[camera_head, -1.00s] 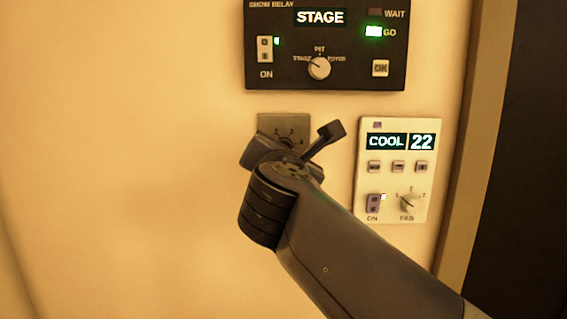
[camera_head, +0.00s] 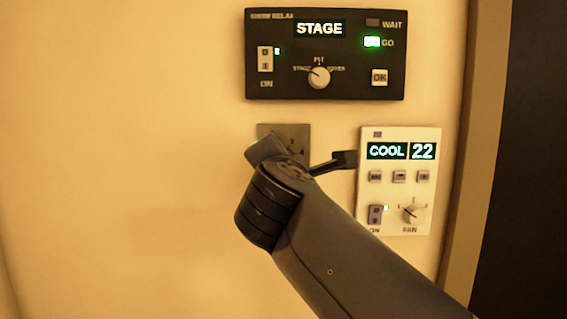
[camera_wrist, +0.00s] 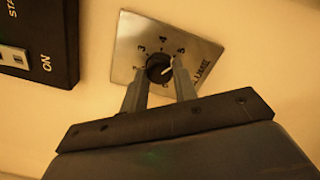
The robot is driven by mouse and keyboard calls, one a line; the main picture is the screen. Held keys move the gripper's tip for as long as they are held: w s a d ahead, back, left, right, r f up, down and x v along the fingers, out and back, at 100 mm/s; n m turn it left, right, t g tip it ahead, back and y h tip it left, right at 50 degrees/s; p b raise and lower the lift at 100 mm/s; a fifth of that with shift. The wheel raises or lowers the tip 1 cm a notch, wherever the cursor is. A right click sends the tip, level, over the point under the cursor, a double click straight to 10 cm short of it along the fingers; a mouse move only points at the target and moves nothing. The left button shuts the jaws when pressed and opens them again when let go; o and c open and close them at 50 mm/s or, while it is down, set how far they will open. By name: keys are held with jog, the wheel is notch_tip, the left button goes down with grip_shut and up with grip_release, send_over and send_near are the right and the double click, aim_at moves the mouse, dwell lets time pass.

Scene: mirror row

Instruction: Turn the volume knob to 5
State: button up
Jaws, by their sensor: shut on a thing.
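The volume knob (camera_wrist: 158,67) is small, round and black with a pale pointer line. It sits on a square metal plate (camera_wrist: 125,65) with numbers around it and lettering along one edge. In the wrist view the pointer points right and slightly up, near the 5; the exact reading is hard to tell. My gripper (camera_wrist: 159,76) is shut on the knob, one finger on each side. In the head view the upper part of the plate (camera_head: 290,131) shows above my wrist, which hides the knob and fingertips.
A black show relay panel (camera_head: 290,87) reading STAGE is above the plate; its edge shows at left in the wrist view (camera_wrist: 63,70). A white climate panel (camera_head: 400,158) reading COOL 22 is close on the right. The wall (camera_head: 120,150) to the left is bare.

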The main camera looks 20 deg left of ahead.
jog(key=shift+f, duration=0.1)
jog(key=o, duration=1)
jog(key=shift+c, duration=0.2)
jog(key=shift+s, duration=0.1)
jog(key=v, duration=1)
jog(key=shift+s+p, duration=0.3)
jog(key=shift+p, duration=0.1)
jog(key=x, duration=1.1)
jog(key=shift+b, duration=0.3)
jog(key=shift+s+d, duration=0.1)
